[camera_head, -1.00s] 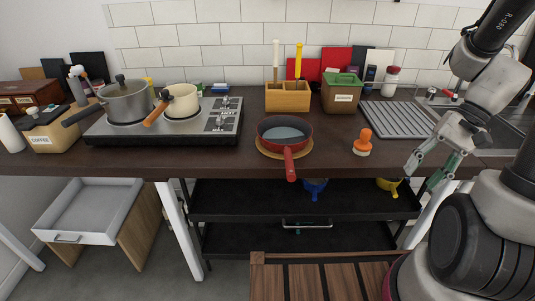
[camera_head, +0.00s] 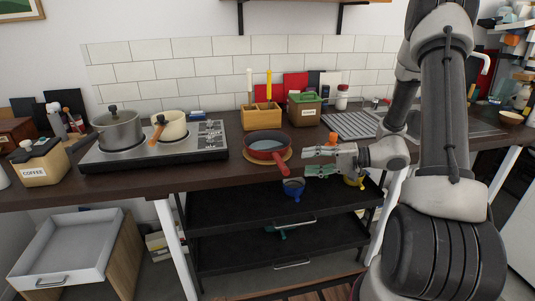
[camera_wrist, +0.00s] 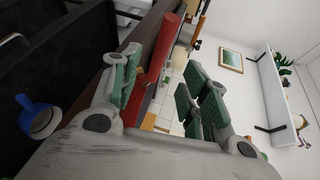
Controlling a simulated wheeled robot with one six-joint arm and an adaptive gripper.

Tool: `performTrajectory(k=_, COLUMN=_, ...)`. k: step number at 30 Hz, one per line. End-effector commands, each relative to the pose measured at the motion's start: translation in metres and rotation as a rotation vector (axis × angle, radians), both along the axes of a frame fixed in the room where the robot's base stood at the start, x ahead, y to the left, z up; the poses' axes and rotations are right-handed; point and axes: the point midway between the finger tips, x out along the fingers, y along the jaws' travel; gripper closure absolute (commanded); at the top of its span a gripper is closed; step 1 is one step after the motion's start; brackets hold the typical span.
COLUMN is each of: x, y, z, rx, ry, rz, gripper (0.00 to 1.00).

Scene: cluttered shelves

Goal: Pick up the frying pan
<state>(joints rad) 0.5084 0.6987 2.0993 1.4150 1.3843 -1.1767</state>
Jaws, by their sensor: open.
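The red frying pan (camera_head: 266,142) sits on a round wooden board near the table's front edge. Its red handle (camera_head: 283,170) points toward me and sticks out past that edge. My gripper (camera_head: 308,161) is open and empty, just right of the handle end, with its fingers pointing left. In the wrist view, the red handle (camera_wrist: 165,45) shows in the gap between the green-padded fingers of my gripper (camera_wrist: 160,72). The handle looks apart from both fingers. The pan's far side is hidden in the wrist view.
An orange-topped object (camera_head: 333,137) stands behind my gripper. A stove (camera_head: 155,152) with two pots stands at left. A wooden box (camera_head: 262,118) and a drying rack (camera_head: 348,124) are behind. A blue vessel (camera_head: 293,188) sits on the black shelf below.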

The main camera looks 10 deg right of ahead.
Motion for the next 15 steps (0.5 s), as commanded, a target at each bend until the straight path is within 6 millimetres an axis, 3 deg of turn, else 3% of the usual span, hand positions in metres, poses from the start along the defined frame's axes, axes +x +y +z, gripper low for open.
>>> performTrajectory(k=15, x=0.026, y=0.060, z=-0.014, rx=-0.007, ry=-0.012, rz=0.008, gripper=0.55)
